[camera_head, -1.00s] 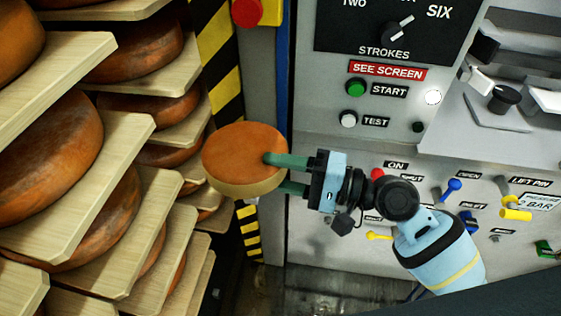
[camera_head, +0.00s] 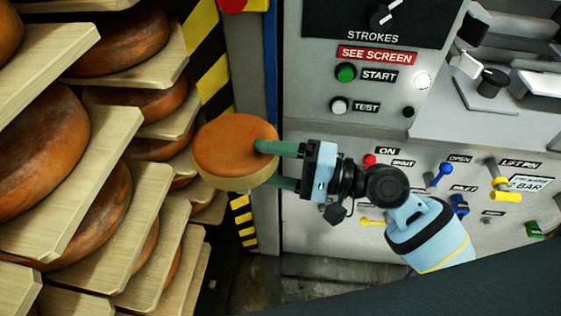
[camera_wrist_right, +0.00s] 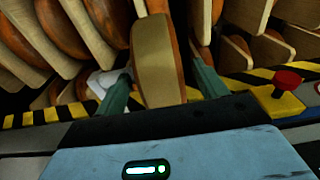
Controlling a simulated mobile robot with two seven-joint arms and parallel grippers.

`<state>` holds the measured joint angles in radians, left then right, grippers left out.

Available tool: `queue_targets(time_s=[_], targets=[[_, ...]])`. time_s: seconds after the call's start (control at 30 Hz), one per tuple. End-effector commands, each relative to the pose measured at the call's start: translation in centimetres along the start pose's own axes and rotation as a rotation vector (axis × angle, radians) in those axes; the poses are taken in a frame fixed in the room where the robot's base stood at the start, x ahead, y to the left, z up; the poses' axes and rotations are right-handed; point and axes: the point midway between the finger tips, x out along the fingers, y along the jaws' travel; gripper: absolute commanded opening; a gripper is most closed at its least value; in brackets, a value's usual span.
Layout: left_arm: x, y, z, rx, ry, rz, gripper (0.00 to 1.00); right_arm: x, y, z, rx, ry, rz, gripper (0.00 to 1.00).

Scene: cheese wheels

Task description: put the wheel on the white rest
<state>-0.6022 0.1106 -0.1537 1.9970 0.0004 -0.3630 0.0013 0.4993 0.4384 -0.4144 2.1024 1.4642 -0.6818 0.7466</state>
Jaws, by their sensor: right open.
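The cheese wheel (camera_head: 237,146), with an orange top and a pale tan side, is at the centre left of the head view, in front of the striped post. My right gripper (camera_head: 268,165) is open around its right edge, one finger above the top face and one below. In the right wrist view the wheel (camera_wrist_right: 158,65) stands between the two fingers (camera_wrist_right: 160,88), with a gap on each side. A whitish piece (camera_wrist_right: 103,80), perhaps the white rest, shows behind the left finger. In the head view the wheel's underside and the rest are hidden. My left gripper is not in view.
Wooden shelves (camera_head: 95,190) with several large cheese wheels fill the left. A yellow-black striped post (camera_head: 212,70) stands behind the wheel. A grey control panel (camera_head: 310,130) with buttons and levers is behind my right arm. A red knob (camera_wrist_right: 287,80) shows in the wrist view.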

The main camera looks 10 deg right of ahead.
Motion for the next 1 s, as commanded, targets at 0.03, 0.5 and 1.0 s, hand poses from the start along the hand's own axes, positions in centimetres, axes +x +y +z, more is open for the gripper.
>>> queue_targets(time_s=[0.03,0.5,1.0], targets=[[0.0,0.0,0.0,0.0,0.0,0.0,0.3,0.0,0.0,0.0,0.0,0.0,0.0,0.71],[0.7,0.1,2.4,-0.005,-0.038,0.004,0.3,-5.3,0.4,0.0,0.005,0.001,0.008,0.71],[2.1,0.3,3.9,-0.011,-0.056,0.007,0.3,-11.8,-0.1,0.0,0.003,0.0,0.002,0.71]])
